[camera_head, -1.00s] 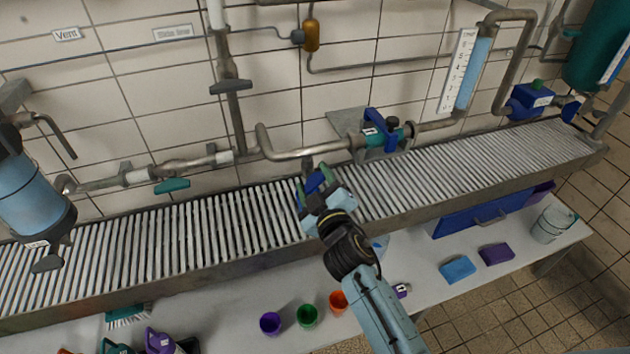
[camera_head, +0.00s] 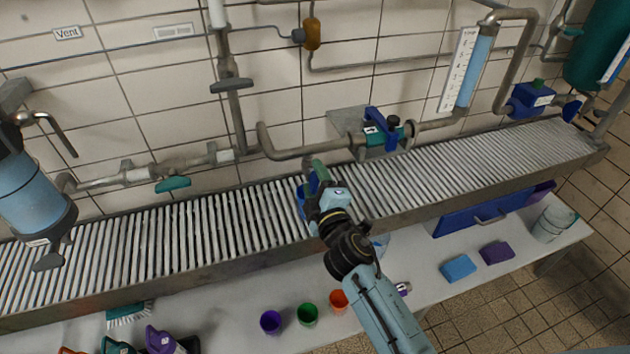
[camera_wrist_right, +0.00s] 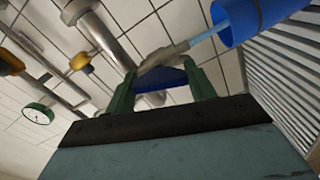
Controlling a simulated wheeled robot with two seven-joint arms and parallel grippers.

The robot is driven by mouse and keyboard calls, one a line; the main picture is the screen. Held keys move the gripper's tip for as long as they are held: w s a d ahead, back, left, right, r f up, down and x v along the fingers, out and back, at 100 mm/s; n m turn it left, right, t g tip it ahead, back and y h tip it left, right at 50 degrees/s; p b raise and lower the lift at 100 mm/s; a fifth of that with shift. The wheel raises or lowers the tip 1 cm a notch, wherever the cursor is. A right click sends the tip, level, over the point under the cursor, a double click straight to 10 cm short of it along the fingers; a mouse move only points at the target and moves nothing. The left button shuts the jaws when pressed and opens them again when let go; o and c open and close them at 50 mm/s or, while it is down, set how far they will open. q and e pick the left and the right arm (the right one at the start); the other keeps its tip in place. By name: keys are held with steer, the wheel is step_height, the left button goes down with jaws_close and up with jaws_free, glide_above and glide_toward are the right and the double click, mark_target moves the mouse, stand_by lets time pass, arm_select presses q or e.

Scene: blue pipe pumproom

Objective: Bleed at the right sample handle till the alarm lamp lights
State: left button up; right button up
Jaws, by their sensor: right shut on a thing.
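My right gripper (camera_head: 318,178) is at the back edge of the slatted grating, below the wall pipe. In the right wrist view its two green fingers (camera_wrist_right: 163,88) are shut on a blue handle (camera_wrist_right: 172,77) at a metal spout (camera_wrist_right: 165,57). A light blue stream (camera_wrist_right: 222,25) runs from the spout into a blue cup (camera_wrist_right: 250,22). The cup (camera_head: 301,203) is partly hidden behind the gripper in the head view. I cannot tell for sure which fitting is the alarm lamp; an amber fitting (camera_head: 312,35) is on the upper pipe and looks unlit. My left gripper is not in view.
A blue-handled valve (camera_head: 381,131) is on the pipe to the right. A teal-handled valve (camera_head: 173,184) is on the pipe to the left. Purple (camera_head: 271,322), green (camera_head: 307,314) and orange (camera_head: 339,301) cups stand on the front shelf. A round gauge (camera_wrist_right: 38,113) shows in the wrist view.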

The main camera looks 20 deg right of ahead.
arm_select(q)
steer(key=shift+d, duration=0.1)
arm_select(e)
steer(key=o, duration=0.8)
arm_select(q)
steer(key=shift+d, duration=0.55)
arm_select(e)
steer(key=shift+o, duration=0.9)
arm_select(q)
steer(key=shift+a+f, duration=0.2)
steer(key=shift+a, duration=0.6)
arm_select(e)
steer(key=s, duration=1.3)
steer(key=shift+s+d, duration=0.2)
steer(key=shift+d, duration=0.05)
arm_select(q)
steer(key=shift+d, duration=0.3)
